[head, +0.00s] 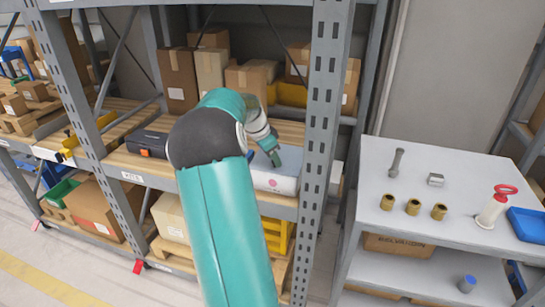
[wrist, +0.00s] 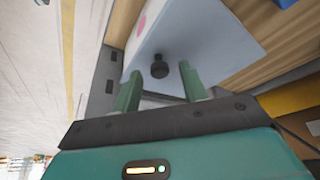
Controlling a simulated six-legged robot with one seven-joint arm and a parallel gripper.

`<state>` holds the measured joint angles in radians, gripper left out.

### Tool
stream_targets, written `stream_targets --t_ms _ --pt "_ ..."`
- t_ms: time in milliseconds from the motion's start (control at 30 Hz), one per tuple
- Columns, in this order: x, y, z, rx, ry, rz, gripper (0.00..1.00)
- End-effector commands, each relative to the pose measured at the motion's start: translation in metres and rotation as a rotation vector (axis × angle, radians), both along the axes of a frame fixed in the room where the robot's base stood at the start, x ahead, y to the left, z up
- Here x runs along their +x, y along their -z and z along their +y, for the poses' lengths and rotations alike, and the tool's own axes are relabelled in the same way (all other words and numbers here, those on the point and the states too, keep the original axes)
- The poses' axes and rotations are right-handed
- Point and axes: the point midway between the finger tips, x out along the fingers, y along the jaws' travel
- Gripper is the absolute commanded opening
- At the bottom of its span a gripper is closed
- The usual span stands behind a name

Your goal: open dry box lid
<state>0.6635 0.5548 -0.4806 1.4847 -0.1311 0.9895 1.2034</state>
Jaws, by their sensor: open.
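The dry box (head: 273,184) looks like a pale blue-white box with a pink round mark, on the wooden shelf in the head view. It also shows in the wrist view (wrist: 205,38), tilted by the camera angle. A dark round knob (wrist: 159,67) sticks out from its pale face. My gripper (wrist: 158,78) is open, with one green finger on each side of the knob's line. I cannot tell whether the knob lies fully between the fingertips or just beyond them. In the head view my gripper (head: 276,157) is at the box, and my arm hides part of the shelf.
A grey shelf upright (head: 322,105) stands just right of the box. A dark case (head: 147,142) lies left on the same shelf, and cardboard boxes (head: 178,80) stand behind. A grey cart (head: 455,235) with brass parts and a blue tray is at the right.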

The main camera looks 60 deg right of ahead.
Motion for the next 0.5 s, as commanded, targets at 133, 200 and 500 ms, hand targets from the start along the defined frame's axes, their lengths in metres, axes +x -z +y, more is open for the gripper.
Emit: stream_targets --t_ms 133,200,500 --pt "-0.0007 0.0034 -0.0008 0.0 0.0 0.0 0.43" --pt "-0.0006 0.0033 -0.0008 0.0 0.0 0.0 0.43" --pt "-0.0006 0.0028 -0.0008 0.0 -0.001 0.0 0.02"
